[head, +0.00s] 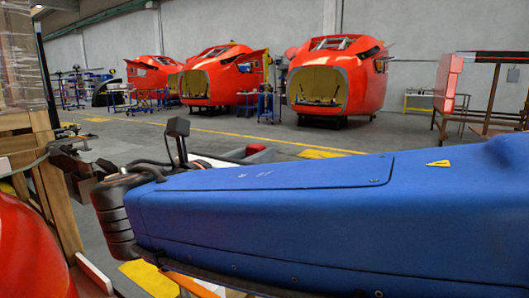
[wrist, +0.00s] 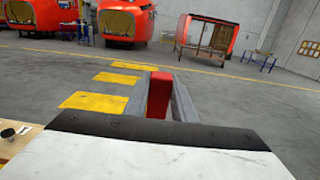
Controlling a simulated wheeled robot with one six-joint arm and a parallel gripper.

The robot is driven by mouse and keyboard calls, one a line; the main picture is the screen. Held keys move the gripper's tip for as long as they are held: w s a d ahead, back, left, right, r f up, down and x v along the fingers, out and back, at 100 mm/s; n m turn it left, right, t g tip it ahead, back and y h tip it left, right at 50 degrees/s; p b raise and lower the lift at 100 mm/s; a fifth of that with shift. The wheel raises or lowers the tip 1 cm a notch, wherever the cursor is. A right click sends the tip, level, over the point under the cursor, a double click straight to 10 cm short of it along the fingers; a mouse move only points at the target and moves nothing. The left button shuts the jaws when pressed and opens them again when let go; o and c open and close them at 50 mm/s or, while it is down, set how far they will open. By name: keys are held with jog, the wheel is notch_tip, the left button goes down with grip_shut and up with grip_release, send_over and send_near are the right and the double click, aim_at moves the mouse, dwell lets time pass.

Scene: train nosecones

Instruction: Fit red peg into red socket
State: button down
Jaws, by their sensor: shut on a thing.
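The red peg (wrist: 158,95) stands out in the middle of the wrist view, between the two grey fingers of my gripper (wrist: 157,84). The fingers are shut on it, and its far end points away from the camera over the grey floor. In the head view my blue arm crosses the foreground towards the left, and the peg cannot be made out there. I cannot identify the red socket in either view.
Large red train nosecones (head: 337,85) stand along the back wall. A wooden frame (head: 57,185) and a red curved shell (head: 30,255) are close at the left. A table edge (wrist: 15,138) shows at lower left in the wrist view. Open floor with yellow markings (wrist: 93,102) lies ahead.

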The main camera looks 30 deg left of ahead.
jog(key=shift+f, duration=2.45)
jog(key=c, duration=1.4)
grip_release()
jog(key=shift+s, duration=0.1)
jog(key=s+a, duration=0.1)
jog(key=s, duration=1.6)
jog(key=shift+a, duration=0.2)
